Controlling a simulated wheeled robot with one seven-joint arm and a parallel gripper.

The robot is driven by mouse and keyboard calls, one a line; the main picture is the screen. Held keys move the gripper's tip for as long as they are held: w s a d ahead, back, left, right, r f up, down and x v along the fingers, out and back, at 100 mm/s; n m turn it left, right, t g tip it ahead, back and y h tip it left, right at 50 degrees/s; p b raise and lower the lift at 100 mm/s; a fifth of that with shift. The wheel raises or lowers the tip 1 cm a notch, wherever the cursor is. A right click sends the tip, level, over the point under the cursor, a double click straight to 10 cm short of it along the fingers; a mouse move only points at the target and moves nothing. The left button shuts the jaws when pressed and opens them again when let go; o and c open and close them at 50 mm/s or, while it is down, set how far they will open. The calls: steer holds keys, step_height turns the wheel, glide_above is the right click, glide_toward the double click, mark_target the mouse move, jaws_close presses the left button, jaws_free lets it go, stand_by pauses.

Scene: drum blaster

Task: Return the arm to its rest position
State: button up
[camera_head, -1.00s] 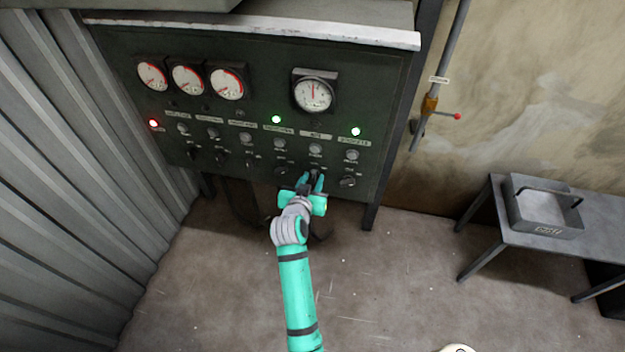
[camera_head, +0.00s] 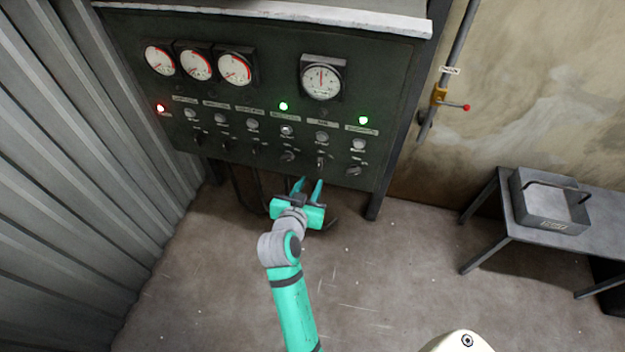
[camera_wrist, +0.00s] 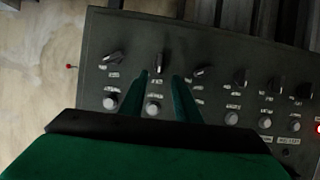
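My gripper (camera_head: 307,188) is teal with two slim fingers, and it is held just below the lower edge of the control panel (camera_head: 205,95). The fingers are apart with nothing between them; they also show in the wrist view (camera_wrist: 163,90), reaching toward the panel. A row of dark rotary switches runs along the panel's lower part. One switch (camera_head: 320,162) stands just above the fingertips, apart from them. In the wrist view a switch (camera_wrist: 158,64) shows beyond the gap between the fingers. My arm extends back down toward the bottom of the head view.
The panel has several gauges (camera_head: 321,82), a red lamp (camera_head: 160,108) and green lamps (camera_head: 283,106). A corrugated wall (camera_head: 60,160) stands at left. A pipe with a red-tipped valve lever (camera_head: 453,106) is on the right wall. Floor between is clear.

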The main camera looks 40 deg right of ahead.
stand_by(0.6)
steer(key=s+a+f+n+t+y, duration=0.25)
steer(key=s+a+f+n, duration=0.2)
steer(key=s+a, duration=0.4)
steer(key=s+a+f+n+t+y, duration=0.25)
steer(key=s+a+f+y, duration=0.2)
steer(key=a, duration=0.65)
steer(key=s+a+r+n+t+y, duration=0.1)
steer(key=s+a+r, duration=0.2)
steer(key=s, duration=0.6)
steer(key=s+a+r+n+y, duration=0.1)
steer(key=s+a+r+y, duration=0.1)
steer(key=s+a, duration=0.5)
steer(key=shift+s+r+n+t, duration=0.4)
steer(key=shift+s+r, duration=0.45)
steer(key=shift+s, duration=0.25)
steer(key=shift+w, duration=0.1)
